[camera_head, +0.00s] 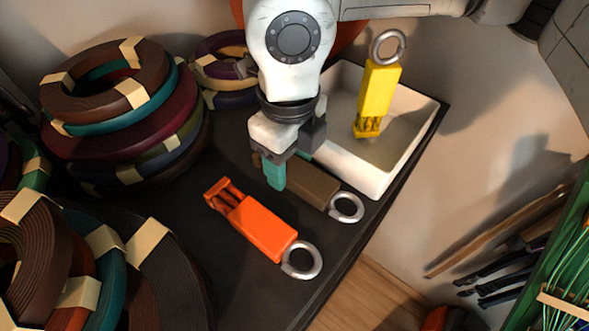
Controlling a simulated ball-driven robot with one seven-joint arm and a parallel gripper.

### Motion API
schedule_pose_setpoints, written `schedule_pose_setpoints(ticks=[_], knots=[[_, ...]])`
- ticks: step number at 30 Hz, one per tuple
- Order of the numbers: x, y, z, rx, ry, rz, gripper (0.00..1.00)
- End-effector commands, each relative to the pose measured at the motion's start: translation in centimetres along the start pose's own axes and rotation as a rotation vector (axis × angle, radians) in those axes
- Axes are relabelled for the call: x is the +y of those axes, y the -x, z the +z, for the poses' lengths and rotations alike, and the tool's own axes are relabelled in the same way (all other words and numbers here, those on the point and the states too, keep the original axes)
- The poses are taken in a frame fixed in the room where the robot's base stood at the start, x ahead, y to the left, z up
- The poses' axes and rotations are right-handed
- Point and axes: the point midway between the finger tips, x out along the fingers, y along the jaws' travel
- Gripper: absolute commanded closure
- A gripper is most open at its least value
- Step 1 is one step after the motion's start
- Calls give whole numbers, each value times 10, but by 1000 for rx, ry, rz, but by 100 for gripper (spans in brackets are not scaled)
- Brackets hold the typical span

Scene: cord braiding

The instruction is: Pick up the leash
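Three strap-like pieces with metal rings are in view, and I cannot tell for certain which is the leash. A brown one (316,187) lies on the dark table beside the white tray, its ring to the lower right. An orange one (262,228) lies in front of it. A yellow one (377,92) is in the tray, its ring up at the back rim. My gripper (289,168) is at the brown piece, its teal fingers apart, one on the near side and one on the far side. Its middle is partly hidden; contact cannot be seen.
The white tray (399,163) stands at the table's right edge. Stacked strap coils (122,115) fill the left, with more coils (90,265) at lower left. The dark table (225,275) is bare around the orange piece. Wooden floor lies beyond the right edge.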

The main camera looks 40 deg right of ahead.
Motion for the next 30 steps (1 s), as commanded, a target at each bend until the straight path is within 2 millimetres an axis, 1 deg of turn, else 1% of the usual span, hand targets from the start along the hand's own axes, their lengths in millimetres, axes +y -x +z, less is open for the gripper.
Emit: schedule_pose_setpoints(ticks=[1,12,14,23,26,30], knots=[[0,0,0,0,0,0,49],[0,0,0,0,0,0,85],[0,0,0,0,0,0,90],[0,2,0,-1,-1,-1,90],[-1,7,1,-2,-1,-2,90],[-1,22,1,-4,-1,-3,90]])
